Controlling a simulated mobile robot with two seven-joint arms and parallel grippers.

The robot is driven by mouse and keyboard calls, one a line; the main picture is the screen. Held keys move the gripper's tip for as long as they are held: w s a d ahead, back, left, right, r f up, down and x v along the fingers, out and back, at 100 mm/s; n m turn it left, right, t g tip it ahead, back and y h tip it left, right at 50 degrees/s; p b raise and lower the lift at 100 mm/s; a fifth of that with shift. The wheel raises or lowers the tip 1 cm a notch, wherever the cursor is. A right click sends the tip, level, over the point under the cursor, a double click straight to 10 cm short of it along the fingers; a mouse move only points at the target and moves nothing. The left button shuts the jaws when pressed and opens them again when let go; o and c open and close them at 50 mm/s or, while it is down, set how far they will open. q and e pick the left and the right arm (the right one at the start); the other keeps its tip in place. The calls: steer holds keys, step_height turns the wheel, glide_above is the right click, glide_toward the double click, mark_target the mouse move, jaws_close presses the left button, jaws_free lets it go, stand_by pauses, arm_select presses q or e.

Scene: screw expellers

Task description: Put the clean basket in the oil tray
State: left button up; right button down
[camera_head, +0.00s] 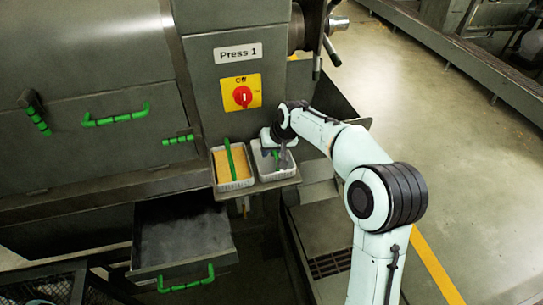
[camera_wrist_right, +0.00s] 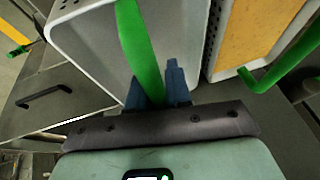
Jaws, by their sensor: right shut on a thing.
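The clean basket (camera_head: 261,166) is pale grey and empty, and stands at the right end of a small dark ledge (camera_head: 272,186) on the front of Press 1. My right gripper (camera_head: 277,149) is above it, shut on its green handle. In the right wrist view my right gripper's blue fingers (camera_wrist_right: 160,88) pinch the handle (camera_wrist_right: 138,40), and the basket's plain inner wall (camera_wrist_right: 90,45) shows behind. I cannot tell for certain which part is the oil tray, or whether the basket touches the ledge. My left gripper is out of view.
A basket of yellow material (camera_head: 222,168) with a green handle stands close to the left of the clean basket. An open drawer (camera_head: 185,245) juts out below. The red switch (camera_head: 243,96) is above. Open floor (camera_head: 440,130) lies to the right.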

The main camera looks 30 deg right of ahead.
step_height(320, 180, up, 10)
steer(key=shift+w+r+p, duration=0.1)
steer(key=shift+r+p, duration=0.15)
steer(key=shift+p, duration=0.55)
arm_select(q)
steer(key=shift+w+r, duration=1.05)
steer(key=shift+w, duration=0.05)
